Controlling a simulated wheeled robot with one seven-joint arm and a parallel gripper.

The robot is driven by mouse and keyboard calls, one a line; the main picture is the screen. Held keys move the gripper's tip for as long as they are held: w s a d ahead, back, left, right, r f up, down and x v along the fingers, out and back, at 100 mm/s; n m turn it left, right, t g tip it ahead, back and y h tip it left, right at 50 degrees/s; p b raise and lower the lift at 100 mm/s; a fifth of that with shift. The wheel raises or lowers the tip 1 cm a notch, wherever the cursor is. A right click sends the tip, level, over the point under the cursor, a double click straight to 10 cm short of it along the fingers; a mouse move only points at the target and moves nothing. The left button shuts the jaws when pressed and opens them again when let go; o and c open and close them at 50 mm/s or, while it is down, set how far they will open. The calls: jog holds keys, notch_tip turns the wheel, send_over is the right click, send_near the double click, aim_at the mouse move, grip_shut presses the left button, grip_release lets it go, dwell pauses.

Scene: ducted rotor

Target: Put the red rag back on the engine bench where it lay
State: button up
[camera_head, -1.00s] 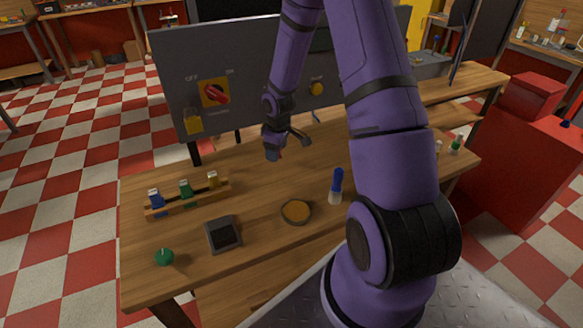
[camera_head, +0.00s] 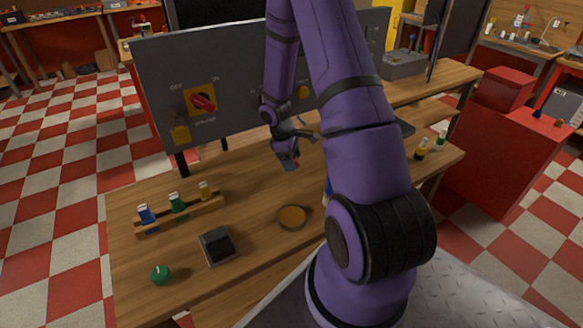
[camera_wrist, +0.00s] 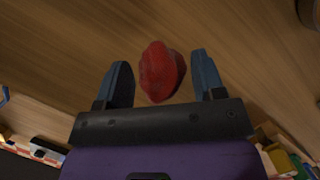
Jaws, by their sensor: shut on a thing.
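The red rag (camera_wrist: 161,72) is a crumpled lump between the two fingers of my gripper (camera_wrist: 161,82) in the wrist view. My gripper is shut on it, though small gaps seem to show at its sides. In the head view my gripper (camera_head: 288,160) hangs over the wooden bench (camera_head: 255,180), with a small bit of red at its tips. The wood lies below the rag in the wrist view; I cannot tell how high the rag is above it. I cannot tell whether this bench is the engine bench.
A rack with small bottles (camera_head: 180,216), a dark box (camera_head: 218,246), a green knob (camera_head: 160,275) and a round amber dish (camera_head: 292,217) stand on the bench. A grey panel with a red switch (camera_head: 202,101) rises behind. A blue-topped bottle is mostly hidden by my arm.

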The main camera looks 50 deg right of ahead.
jog(key=shift+f, duration=1.75)
jog(key=o, duration=0.8)
jog(key=shift+o, duration=0.2)
jog(key=shift+r, duration=0.15)
jog(key=w+a+r+m+t, duration=0.1)
jog(key=a+r, duration=0.3)
jog(key=r, duration=0.8)
jog(key=w+a+r+m+t, duration=0.1)
jog(key=a+r, duration=0.2)
jog(key=r, duration=0.8)
jog(key=s+a+r+m+t, duration=0.1)
jog(key=s+a+r, duration=0.15)
jog(key=r, duration=0.25)
jog(key=s+a+r+t, duration=0.1)
jog(key=s+a+r, duration=0.1)
jog(key=a+r, duration=0.25)
jog(key=s+a+r+m+t, duration=0.1)
jog(key=s+a+r, duration=0.2)
jog(key=s, duration=0.2)
jog(key=s+a+r+m+t+y, duration=0.1)
jog(key=s+a+r, duration=0.2)
jog(key=s, duration=0.3)
jog(key=s+a+r+m+t, duration=0.1)
jog(key=s+a+r+t, duration=0.1)
jog(key=s, duration=0.4)
notch_tip(320, 180, up, 3)
jog(key=shift+s+a+f+y, duration=0.1)
jog(key=shift+s+a+y, duration=0.2)
jog(key=shift+a, duration=0.5)
